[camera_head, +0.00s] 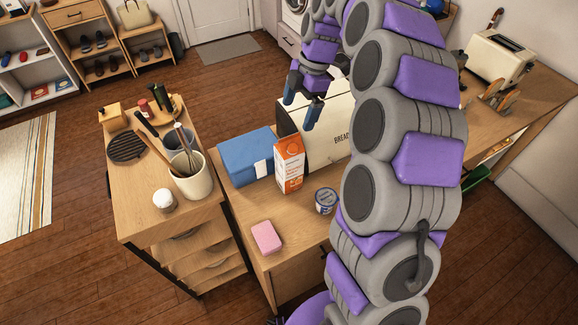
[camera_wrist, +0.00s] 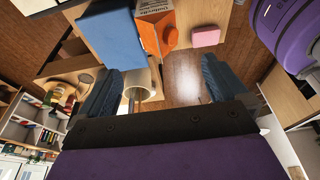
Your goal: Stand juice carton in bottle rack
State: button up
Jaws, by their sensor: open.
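The juice carton (camera_head: 289,163), orange and white, stands upright on the wooden counter, between a blue box and a small round tin. It also shows near the top of the wrist view (camera_wrist: 157,37). My gripper (camera_head: 303,101) is open and empty, in the air above and behind the carton in the head view. In the wrist view its two fingers (camera_wrist: 160,86) are spread wide, with the carton beyond them and nothing between. I cannot clearly identify the bottle rack; a small wooden rack-like item (camera_head: 497,95) stands near the toaster.
A blue box (camera_head: 247,156) is left of the carton, the bread bin (camera_head: 318,130) behind, the tin (camera_head: 326,201) to its right. A pink sponge (camera_head: 267,237) lies nearer. A utensil crock (camera_head: 191,176) stands on the left cabinet. My arm covers part of the counter.

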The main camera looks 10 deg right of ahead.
aim_at(287, 143)
jog(key=b+x, duration=0.2)
jog(key=x, duration=1)
jog(key=shift+w+f, duration=0.1)
jog(key=shift+f, duration=0.05)
jog(key=shift+c, duration=0.5)
grip_shut()
